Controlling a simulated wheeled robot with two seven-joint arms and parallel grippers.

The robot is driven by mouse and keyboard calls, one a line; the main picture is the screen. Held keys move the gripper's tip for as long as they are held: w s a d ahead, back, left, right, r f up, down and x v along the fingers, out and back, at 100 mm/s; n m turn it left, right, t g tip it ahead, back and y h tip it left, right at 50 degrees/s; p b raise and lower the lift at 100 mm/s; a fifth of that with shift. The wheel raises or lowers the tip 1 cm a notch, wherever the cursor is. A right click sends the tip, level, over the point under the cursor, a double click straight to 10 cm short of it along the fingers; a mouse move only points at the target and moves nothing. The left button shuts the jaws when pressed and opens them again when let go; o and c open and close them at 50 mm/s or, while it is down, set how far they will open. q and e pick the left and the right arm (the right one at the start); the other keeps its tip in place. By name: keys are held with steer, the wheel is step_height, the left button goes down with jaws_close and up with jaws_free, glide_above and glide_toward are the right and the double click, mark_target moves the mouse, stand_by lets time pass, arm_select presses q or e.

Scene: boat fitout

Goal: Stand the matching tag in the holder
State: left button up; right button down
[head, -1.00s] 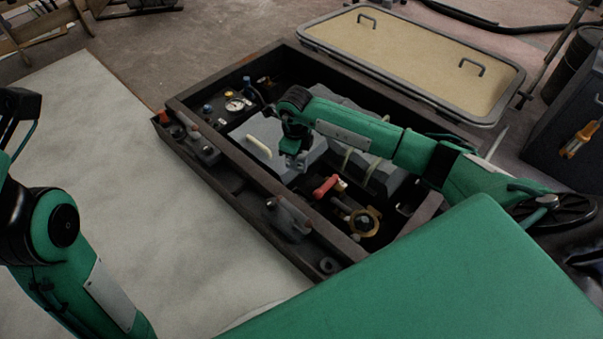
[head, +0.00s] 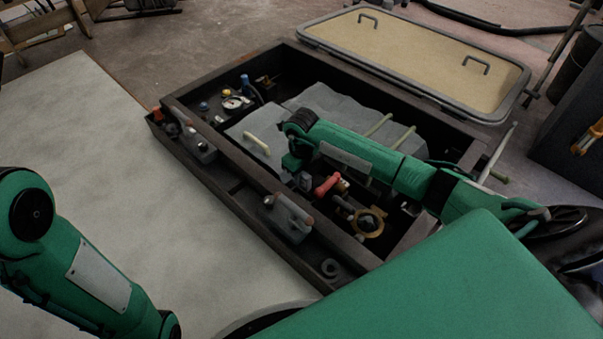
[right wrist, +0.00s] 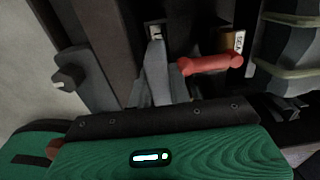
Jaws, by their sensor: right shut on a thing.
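My right gripper (head: 303,181) reaches down into the dark open bay, just left of a red-handled valve (head: 328,185). In the right wrist view my right gripper (right wrist: 157,50) is shut on a small pale tag (right wrist: 156,32) at its fingertips; its marking is too small to read. The red handle (right wrist: 210,64) lies just right of the fingers there. A white label with dark letters (right wrist: 239,41) stands upright beside the valve's brass body; I cannot tell whether a holder carries it. My left gripper is outside the head view; only its arm shows.
Grey battery-like boxes with pale straps (head: 375,125) fill the bay's middle. A brass ring fitting (head: 368,222) lies nearer me. A dark rail with grey fittings (head: 288,217) runs along the left side. A tan hatch lid (head: 420,60) lies behind. The pale floor panel at left is clear.

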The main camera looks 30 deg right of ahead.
mark_target(301, 186)
step_height(301, 186, down, 4)
steer(key=b, duration=0.3)
steer(key=shift+f, duration=0.25)
steer(key=shift+f+b, duration=0.35)
steer(key=shift+f, duration=0.4)
steer(key=shift+f+b, duration=0.3)
steer(key=shift+f, duration=0.4)
steer(key=c, duration=1.2)
jaws_free()
